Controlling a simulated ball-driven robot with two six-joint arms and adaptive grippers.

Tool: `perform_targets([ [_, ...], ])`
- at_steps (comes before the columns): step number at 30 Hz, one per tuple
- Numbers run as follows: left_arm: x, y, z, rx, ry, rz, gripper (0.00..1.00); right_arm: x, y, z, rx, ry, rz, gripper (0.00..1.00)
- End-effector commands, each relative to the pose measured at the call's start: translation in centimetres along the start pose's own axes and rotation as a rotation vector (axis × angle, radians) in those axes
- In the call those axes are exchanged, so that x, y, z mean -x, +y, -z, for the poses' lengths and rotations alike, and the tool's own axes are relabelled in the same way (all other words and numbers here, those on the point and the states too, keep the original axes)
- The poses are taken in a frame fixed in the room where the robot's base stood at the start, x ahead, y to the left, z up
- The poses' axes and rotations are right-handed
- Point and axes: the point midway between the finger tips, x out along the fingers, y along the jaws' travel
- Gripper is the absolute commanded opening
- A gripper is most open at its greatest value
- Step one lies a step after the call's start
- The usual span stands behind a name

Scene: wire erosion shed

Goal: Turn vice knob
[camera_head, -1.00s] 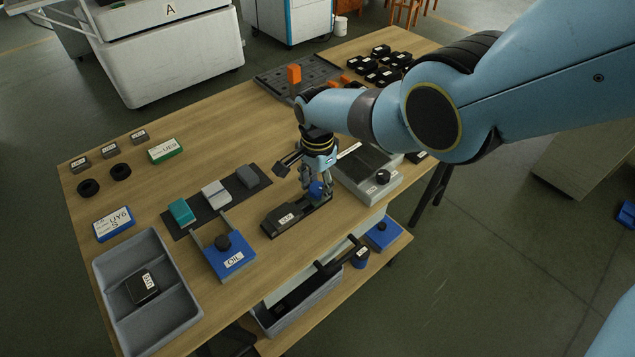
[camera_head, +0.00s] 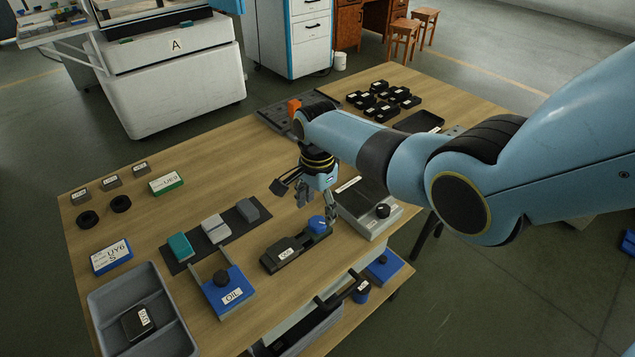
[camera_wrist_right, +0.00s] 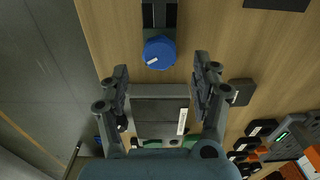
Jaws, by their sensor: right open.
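The small dark vice (camera_head: 283,254) lies on the wooden table, with a white label on its near end. Its round blue knob (camera_head: 318,225) is at the far right end. In the wrist view the knob (camera_wrist_right: 159,50) carries a short white mark toward its lower left. My right gripper (camera_head: 316,203) is open and empty, a little above the knob and apart from it. In the wrist view its fingers (camera_wrist_right: 160,76) stand wide apart, with the knob just beyond the fingertips, between their lines. My left gripper is not in view.
A grey device with a black knob (camera_head: 383,211) stands right of the vice. A blue OIL box (camera_head: 232,295) and a dark mat with several blocks (camera_head: 183,262) are to the left. A grey tray (camera_head: 103,300) is at the near left. Black boxes (camera_head: 384,97) stand at the back.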

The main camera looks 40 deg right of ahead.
Motion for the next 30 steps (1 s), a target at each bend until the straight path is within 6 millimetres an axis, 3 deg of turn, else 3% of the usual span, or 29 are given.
perform_targets([
  [6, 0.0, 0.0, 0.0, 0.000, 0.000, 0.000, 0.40, 4.4, -0.1, 0.1, 0.000, 0.002, 0.005, 0.65],
  [12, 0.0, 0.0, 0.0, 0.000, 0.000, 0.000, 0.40, 7.0, 0.0, 0.1, 0.000, 0.002, 0.002, 0.65],
  [30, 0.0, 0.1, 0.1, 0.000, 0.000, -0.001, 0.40, 7.6, 0.0, 0.0, -0.001, 0.001, 0.001, 0.65],
])
